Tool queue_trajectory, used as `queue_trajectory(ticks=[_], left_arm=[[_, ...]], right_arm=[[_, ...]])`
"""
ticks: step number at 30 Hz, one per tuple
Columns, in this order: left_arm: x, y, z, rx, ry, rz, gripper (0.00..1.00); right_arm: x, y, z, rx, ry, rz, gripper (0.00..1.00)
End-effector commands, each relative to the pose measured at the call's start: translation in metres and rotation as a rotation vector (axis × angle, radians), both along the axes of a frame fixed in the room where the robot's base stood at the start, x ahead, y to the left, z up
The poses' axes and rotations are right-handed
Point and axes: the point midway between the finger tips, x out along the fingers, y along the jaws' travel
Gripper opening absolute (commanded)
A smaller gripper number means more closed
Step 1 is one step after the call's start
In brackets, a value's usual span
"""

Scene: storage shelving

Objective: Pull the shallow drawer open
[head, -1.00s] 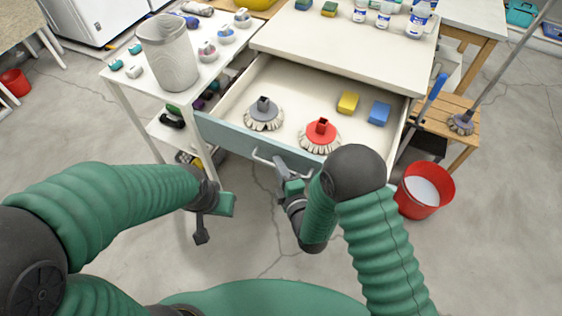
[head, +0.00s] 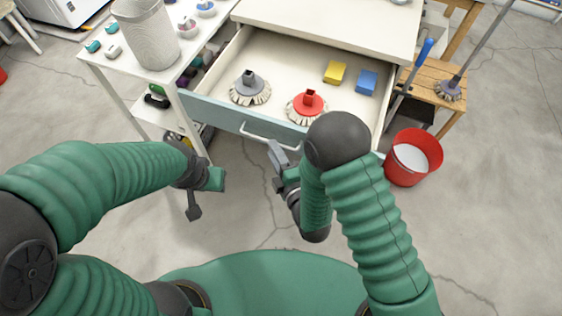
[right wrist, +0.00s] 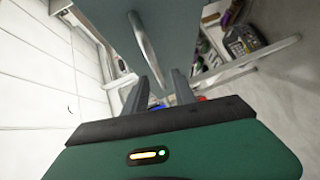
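The shallow drawer (head: 225,112) stands pulled out from under the white worktop, with its blue-grey front towards me. Its pale bar handle (head: 268,138) is on the front, and the bar also shows large in the right wrist view (right wrist: 146,48). My right gripper (head: 276,155) is just below and in front of the handle. In the right wrist view its two fingers (right wrist: 158,92) stand apart with a gap, the bar beyond them, and it grips nothing. My left gripper (head: 195,190) hangs left of the drawer, clear of it; its finger opening is unclear.
The drawer holds a grey brush head (head: 249,90), a red brush head (head: 308,105), a yellow sponge (head: 335,72) and a blue sponge (head: 366,82). A white side shelf stands left with a bin (head: 148,35). A red bucket (head: 412,158) is right. Floor before the drawer is clear.

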Motion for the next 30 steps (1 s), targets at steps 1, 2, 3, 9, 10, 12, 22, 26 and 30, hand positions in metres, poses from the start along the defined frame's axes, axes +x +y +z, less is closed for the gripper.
queue_trajectory(ticks=[1,2,3,9,10,12,22,26,30], left_arm=[[0.0,0.0,0.001,0.0,0.0,0.0,0.36],[0.0,0.0,0.001,0.0,0.0,0.0,0.36],[0.0,0.0,0.001,0.0,0.0,0.0,0.36],[0.0,0.0,0.001,0.0,0.0,0.0,0.36],[0.0,0.0,0.001,0.0,0.0,0.0,0.36],[0.0,0.0,0.001,0.0,0.0,0.0,0.36],[0.0,0.0,0.001,0.0,0.0,0.0,0.36],[0.0,0.0,0.005,0.0,0.0,0.0,0.36],[0.0,0.0,0.027,0.0,0.0,0.0,0.36]], right_arm=[[-0.013,-0.006,0.001,-0.003,0.005,0.002,0.32],[-0.02,-0.01,0.001,-0.003,0.006,0.001,0.32],[-0.028,-0.014,0.003,-0.003,0.006,0.001,0.32],[-0.055,-0.029,0.007,-0.002,0.004,0.001,0.32],[-0.057,-0.03,0.008,-0.001,0.003,0.0,0.32],[-0.059,-0.031,0.009,0.0,0.002,0.0,0.32],[-0.059,-0.031,0.009,0.0,0.001,0.0,0.32],[-0.055,-0.033,0.012,0.012,0.027,-0.012,0.32],[-0.029,-0.052,0.029,0.112,0.224,-0.112,0.32]])
